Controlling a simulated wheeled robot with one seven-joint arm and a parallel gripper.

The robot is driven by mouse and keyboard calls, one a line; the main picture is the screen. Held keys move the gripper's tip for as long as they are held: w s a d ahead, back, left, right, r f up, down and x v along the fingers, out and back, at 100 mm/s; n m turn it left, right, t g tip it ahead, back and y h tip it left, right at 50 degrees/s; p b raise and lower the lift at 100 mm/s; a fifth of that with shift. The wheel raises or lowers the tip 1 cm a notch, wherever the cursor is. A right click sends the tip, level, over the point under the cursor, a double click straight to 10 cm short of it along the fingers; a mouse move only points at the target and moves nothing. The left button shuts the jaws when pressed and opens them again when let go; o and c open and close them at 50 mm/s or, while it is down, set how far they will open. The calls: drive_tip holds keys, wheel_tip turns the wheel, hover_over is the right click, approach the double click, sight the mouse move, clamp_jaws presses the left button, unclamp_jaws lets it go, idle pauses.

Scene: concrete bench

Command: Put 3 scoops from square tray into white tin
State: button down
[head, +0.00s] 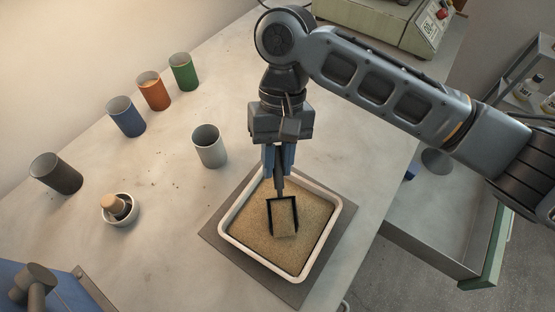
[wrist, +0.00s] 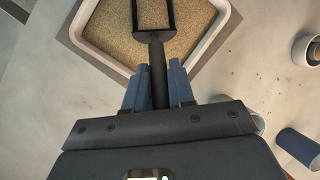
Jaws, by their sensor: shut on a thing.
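The square tray (head: 230,243) is pale-rimmed and holds a bed of tan grains. It also shows in the wrist view (wrist: 84,22). My gripper (head: 279,168) is over the tray's far side, its blue fingers shut on the dark handle of a scoop (head: 270,217). In the wrist view the gripper (wrist: 157,82) has the handle between its fingers. The scoop's square, black-edged pan is over the grains, and tan shows inside its edges. I cannot tell how full it is or whether it touches the bed. The white tin (head: 209,147) stands upright left of the tray, open-topped; its contents are unclear.
A blue cup (head: 127,117), an orange cup (head: 154,92), a green cup (head: 182,72) and a dark cup (head: 56,174) stand to the left. A white mortar (head: 120,215) with a pestle is near the dark cup. The tray lies on a grey mat (head: 212,236).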

drive_tip(key=shift+w+a, duration=0.1)
drive_tip(key=shift+w, duration=0.9)
drive_tip(key=shift+s+p, duration=1.1)
drive_tip(key=shift+s, duration=0.45)
idle(0.6)
drive_tip(key=shift+r+g+p, duration=1.1)
drive_tip(key=shift+p, duration=1.05)
drive_tip(key=shift+r+g+p, duration=0.4)
drive_tip(key=shift+r+g, duration=0.05)
drive_tip(key=shift+g, duration=0.05)
drive_tip(key=shift+r, duration=2.75)
drive_tip(key=shift+w, duration=0.1)
